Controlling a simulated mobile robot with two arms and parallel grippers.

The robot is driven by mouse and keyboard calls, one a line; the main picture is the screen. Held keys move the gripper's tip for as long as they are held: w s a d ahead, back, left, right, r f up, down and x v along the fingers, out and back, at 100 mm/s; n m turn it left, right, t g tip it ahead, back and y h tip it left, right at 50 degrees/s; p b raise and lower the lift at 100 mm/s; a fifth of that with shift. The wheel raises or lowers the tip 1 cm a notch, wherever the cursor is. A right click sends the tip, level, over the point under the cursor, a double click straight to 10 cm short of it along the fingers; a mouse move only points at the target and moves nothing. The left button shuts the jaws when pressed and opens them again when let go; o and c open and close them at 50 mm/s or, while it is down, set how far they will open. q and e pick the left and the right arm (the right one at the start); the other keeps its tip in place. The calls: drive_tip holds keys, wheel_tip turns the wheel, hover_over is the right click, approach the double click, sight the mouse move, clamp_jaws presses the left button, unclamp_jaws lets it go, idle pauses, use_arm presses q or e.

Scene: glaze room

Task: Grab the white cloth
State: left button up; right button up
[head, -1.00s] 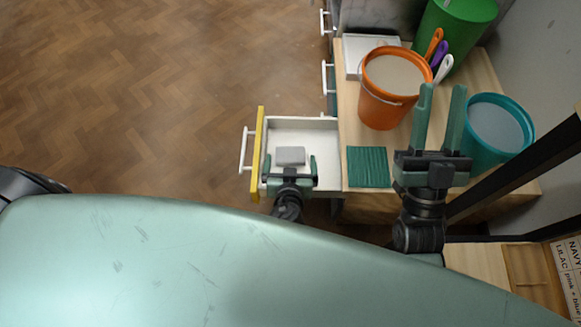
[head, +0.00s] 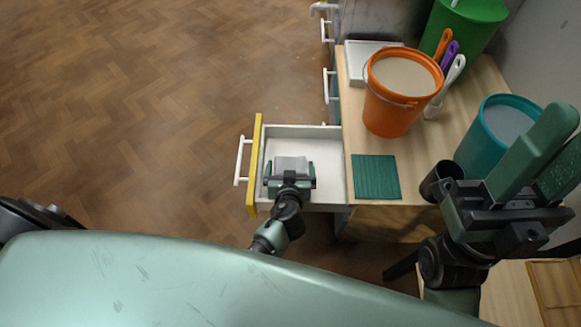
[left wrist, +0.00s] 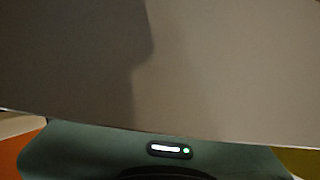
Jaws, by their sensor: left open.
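The white cloth (head: 291,162), a small pale grey-white folded block, lies in the open drawer (head: 333,170). My left gripper (head: 290,172) is open inside the drawer, with its fingers on either side of the cloth. Whether they touch it I cannot tell. In the left wrist view a plain grey surface, probably the cloth (left wrist: 220,75), fills most of the picture close up. My right gripper (head: 556,150) is open and empty, raised over the right side of the worktop.
The drawer has a yellow front (head: 255,165). On the worktop are a green ribbed mat (head: 376,177), an orange bucket (head: 390,110), a teal bucket (head: 475,150), a dark cup (head: 436,180), a green bin (head: 460,30) and a white tray (head: 357,60). Open floor lies left.

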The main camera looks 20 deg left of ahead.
use_arm(q)
drive_tip(key=shift+w, duration=0.15)
drive_tip(key=c, duration=1)
